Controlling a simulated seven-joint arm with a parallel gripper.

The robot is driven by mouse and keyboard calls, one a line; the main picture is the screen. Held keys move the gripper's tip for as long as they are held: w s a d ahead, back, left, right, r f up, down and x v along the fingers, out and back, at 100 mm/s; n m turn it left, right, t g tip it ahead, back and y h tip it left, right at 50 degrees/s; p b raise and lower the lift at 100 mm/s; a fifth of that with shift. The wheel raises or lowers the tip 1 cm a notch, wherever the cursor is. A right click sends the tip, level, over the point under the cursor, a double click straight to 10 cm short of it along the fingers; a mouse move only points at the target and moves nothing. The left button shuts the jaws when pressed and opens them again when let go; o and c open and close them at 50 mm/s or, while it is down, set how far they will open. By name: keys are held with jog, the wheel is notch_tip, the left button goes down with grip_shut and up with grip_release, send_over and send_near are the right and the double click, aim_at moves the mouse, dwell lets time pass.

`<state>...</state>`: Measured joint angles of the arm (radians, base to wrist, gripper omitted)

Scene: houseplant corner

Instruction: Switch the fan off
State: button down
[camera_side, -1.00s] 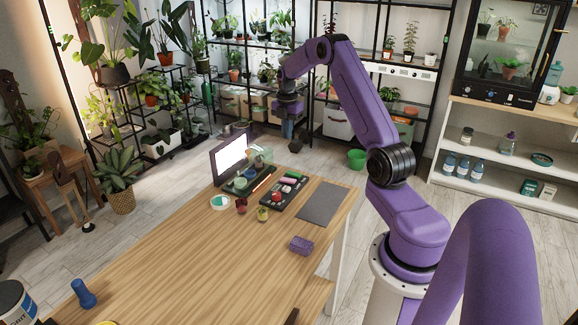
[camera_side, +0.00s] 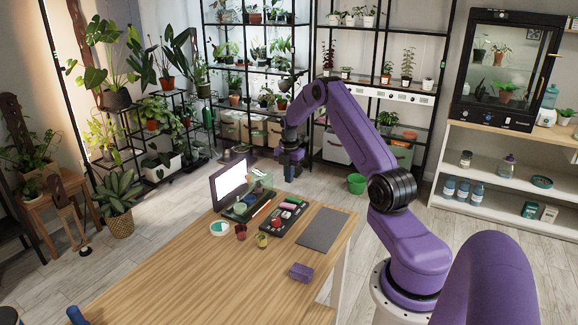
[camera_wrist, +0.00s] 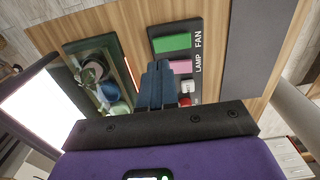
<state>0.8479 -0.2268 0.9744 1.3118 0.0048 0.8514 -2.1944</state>
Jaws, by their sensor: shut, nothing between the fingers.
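A dark control panel (camera_side: 272,228) lies on the wooden table near its far end. In the wrist view the panel (camera_wrist: 196,26) carries the words FAN and LAMP. A green piece (camera_wrist: 172,43) sits beside FAN and a pink piece (camera_wrist: 180,67) beside LAMP. In the side view my gripper (camera_side: 290,172) hangs above and beyond the panel. I cannot make out the fan itself.
A lit screen (camera_side: 231,180) and a tray with small items (camera_side: 240,213) stand left of the panel. A grey mat (camera_side: 322,228) lies to its right. The near table (camera_side: 200,285) is mostly clear.

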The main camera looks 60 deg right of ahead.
aim_at(289, 197)
jog(key=shift+f, duration=3.2)
jog(key=shift+w+f, duration=0.1)
jog(key=shift+f, duration=0.1)
jog(key=shift+s+r, duration=0.35)
jog(key=shift+s, duration=0.4)
jog(key=shift+r, duration=0.15)
